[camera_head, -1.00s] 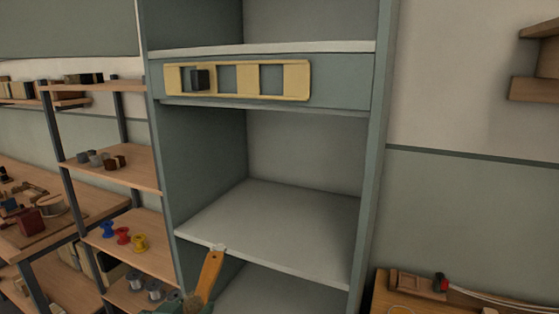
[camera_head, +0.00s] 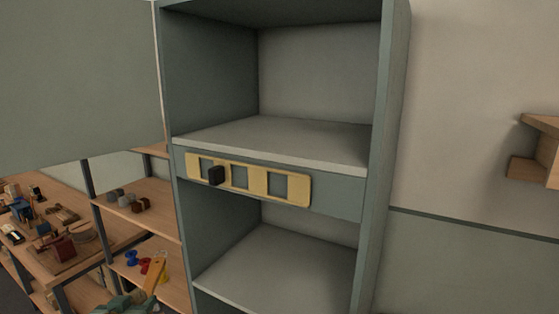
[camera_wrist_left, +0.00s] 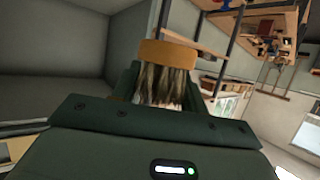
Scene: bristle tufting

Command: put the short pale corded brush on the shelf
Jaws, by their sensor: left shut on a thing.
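My left gripper (camera_head: 128,303) is at the bottom left of the head view, in front of the cabinet's left side. It is shut on a brush, whose orange-brown wooden handle (camera_head: 151,281) points up and slightly right. In the left wrist view the brush shows a wooden band (camera_wrist_left: 168,52) and grey-brown bristles (camera_wrist_left: 165,84) between the fingers. I cannot make out a cord. The grey-green cabinet has an upper shelf board (camera_head: 290,137) and a lower shelf board (camera_head: 283,268), both bare where visible. The gripper is outside both bays. My right gripper is not in view.
A yellow frame with square openings (camera_head: 250,181) and a dark block (camera_head: 216,175) is on the rail between the bays. A wooden rack (camera_head: 135,215) with spools and a cluttered bench (camera_head: 100,262) stand left. A wall shelf (camera_head: 535,170) is at right.

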